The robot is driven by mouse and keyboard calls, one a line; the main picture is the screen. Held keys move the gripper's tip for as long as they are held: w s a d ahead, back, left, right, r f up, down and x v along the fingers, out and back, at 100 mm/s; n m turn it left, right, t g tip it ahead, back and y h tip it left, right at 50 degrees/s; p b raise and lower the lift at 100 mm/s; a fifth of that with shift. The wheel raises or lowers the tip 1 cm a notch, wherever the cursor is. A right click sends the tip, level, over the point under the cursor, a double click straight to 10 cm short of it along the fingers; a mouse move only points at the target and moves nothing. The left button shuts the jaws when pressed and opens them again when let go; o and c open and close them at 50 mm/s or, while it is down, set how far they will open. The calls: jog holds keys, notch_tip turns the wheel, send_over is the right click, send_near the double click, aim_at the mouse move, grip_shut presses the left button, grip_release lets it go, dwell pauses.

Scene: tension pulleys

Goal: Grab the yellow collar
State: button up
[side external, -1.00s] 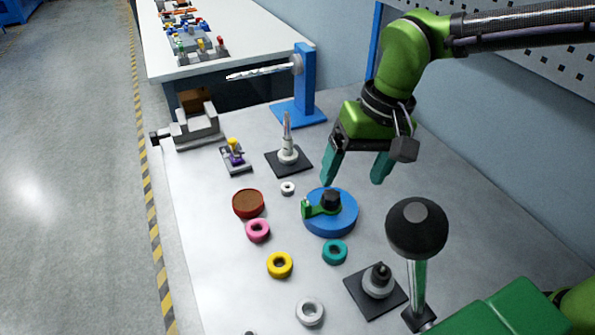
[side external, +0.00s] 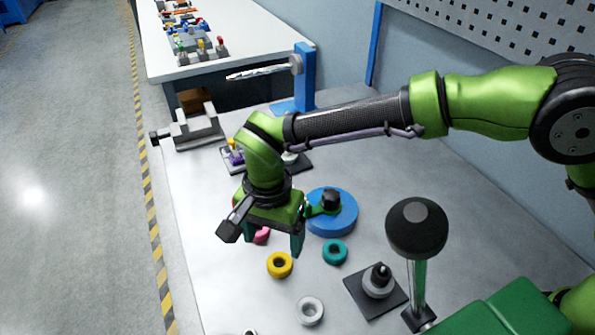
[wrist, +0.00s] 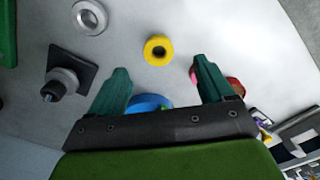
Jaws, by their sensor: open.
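The yellow collar (side external: 279,265) is a thick ring lying flat on the light grey table. In the wrist view the yellow collar (wrist: 158,50) lies beyond the fingertips and roughly midway between them, with its hole showing. My gripper (side external: 270,240) is above the table, just behind the collar in the side view, with one teal finger hidden by the hand. In the wrist view my gripper (wrist: 157,65) has its two teal fingers wide apart with nothing between them. The fingers do not touch the collar.
A teal ring (side external: 334,251) lies right of the yellow collar and a white ring (side external: 310,311) in front. A pink ring (side external: 262,236) is partly hidden by my gripper. A blue disc (side external: 334,222) with a green arm, a post on a black plate (side external: 378,281) and a tall black-knobbed lever (side external: 417,228) stand right.

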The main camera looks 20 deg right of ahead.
aim_at(278, 261)
notch_tip(278, 261, down, 3)
jog(key=shift+f, duration=0.1)
jog(key=shift+d+f, duration=0.15)
jog(key=shift+f, duration=1.15)
jog(key=shift+d+f, duration=0.15)
jog(key=shift+f, duration=1.1)
jog(key=c, duration=1.1)
